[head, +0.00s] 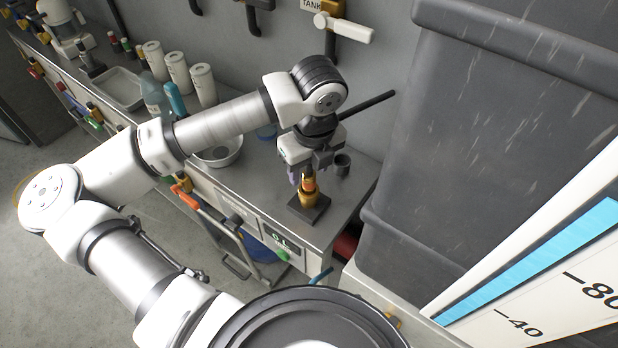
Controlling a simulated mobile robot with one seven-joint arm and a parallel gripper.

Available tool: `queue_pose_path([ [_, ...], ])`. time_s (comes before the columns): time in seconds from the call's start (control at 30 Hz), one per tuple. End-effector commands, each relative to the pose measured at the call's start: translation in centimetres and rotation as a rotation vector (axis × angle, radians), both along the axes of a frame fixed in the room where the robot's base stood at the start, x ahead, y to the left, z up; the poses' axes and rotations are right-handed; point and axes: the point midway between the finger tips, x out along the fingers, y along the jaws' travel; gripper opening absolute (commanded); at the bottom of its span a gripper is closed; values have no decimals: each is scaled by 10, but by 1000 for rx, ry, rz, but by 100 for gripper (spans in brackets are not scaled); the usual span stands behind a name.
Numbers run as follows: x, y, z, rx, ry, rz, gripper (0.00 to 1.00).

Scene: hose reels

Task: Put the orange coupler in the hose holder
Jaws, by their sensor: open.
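The orange coupler (309,185) stands upright near the right end of the metal counter, with a yellow-brass part below it. It stands on a dark square base (311,215), which may be the hose holder; I cannot tell for sure. My gripper (307,172) points down right over the coupler. Its jaws are open, with the fingers beside or just above the coupler's top. I cannot tell whether they touch it. A purple part shows by the left finger.
A dark cup (342,164) stands close to the right of my gripper. A metal bowl (220,152), white cylinders (178,73) and teal bottles (175,98) stand further left. A large dark grey bin (480,150) borders the counter on the right. An orange-handled fitting (184,197) sits at the front edge.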

Motion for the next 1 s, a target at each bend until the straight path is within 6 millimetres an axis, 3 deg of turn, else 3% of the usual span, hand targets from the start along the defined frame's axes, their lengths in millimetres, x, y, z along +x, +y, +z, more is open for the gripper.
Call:
queue_pose_path([
  [0.1, 0, 0, 0, 0, 0, 0, 50],
  [0.5, 0, 0, 1, 1, -1, 0, 0],
  [0.8, 0, 0, 3, 2, -1, 0, 0],
  [1.0, 1, 1, 22, 4, -2, 1, 0],
])
